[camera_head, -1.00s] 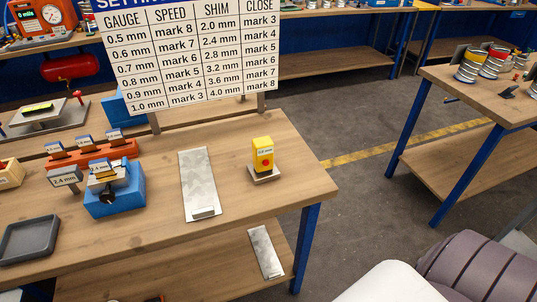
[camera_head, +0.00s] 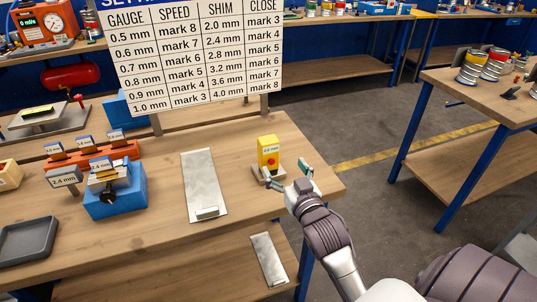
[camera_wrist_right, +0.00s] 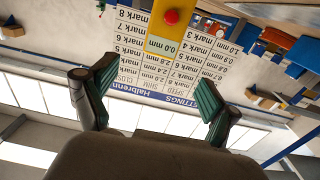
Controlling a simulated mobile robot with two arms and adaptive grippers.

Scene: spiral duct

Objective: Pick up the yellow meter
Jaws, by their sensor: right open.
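In the right wrist view the meter (camera_wrist_right: 178,22) is at the top, beyond the gap between the two open green-padded fingers (camera_wrist_right: 158,92). My left gripper is not in view.
A metal sheet (camera_head: 204,180) lies on the bench left of the meter. A blue vise block (camera_head: 118,195), an orange shim rack (camera_head: 90,152) and a grey tray (camera_head: 27,238) are farther left. A settings board (camera_head: 190,55) stands behind. The bench's right edge is close to the meter.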

